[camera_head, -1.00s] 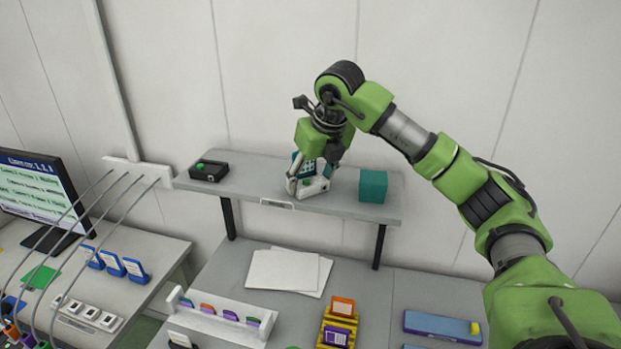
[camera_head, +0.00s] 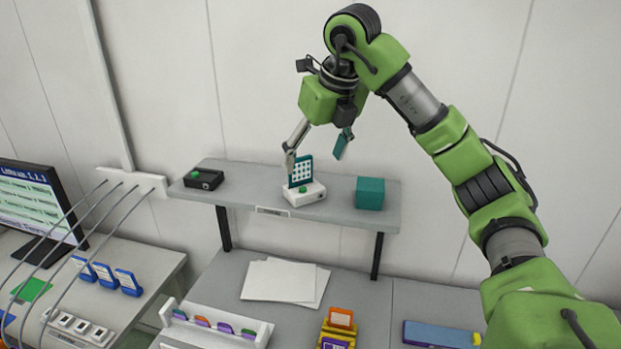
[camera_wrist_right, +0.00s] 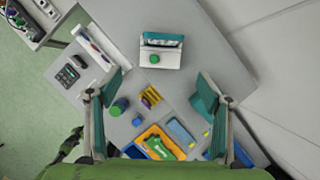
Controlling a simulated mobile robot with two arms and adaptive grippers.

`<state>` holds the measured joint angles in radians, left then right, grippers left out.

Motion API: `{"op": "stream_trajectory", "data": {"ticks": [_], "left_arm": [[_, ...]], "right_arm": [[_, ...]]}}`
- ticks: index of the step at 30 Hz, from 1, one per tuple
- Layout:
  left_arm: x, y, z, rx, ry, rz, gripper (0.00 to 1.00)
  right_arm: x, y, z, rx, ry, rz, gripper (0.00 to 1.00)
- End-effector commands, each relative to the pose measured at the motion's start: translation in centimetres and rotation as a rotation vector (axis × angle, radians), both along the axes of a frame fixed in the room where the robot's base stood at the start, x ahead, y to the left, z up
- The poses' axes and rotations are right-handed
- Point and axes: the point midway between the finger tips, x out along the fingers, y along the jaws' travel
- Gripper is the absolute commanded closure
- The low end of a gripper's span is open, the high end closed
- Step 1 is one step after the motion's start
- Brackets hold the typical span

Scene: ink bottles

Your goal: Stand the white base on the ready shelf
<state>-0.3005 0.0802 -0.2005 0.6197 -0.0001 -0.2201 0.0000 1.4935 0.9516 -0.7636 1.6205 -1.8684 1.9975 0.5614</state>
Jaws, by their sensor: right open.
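The white base (camera_head: 305,196) stands upright on the grey shelf (camera_head: 250,190). It has a green button on its front and a teal panel with white squares (camera_head: 301,172) standing up from it. In the right wrist view the white base (camera_wrist_right: 160,56) lies ahead of the fingers, apart from them. My right gripper (camera_head: 318,155) is open and empty above the base; its teal fingertips are spread wide in the right wrist view (camera_wrist_right: 160,88). My left gripper is not in view.
A black box with a green button (camera_head: 204,179) sits at the shelf's left end. A teal cube (camera_head: 370,193) stands right of the base. Below on the table are paper sheets (camera_head: 280,280), a white rack (camera_head: 215,325) and a blue case (camera_head: 440,334).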

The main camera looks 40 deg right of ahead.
Motion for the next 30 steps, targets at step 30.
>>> {"op": "stream_trajectory", "data": {"ticks": [30], "left_arm": [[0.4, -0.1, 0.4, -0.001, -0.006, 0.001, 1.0]], "right_arm": [[-0.9, 0.0, 2.2, 0.0, 0.002, -0.001, 0.28]]}}
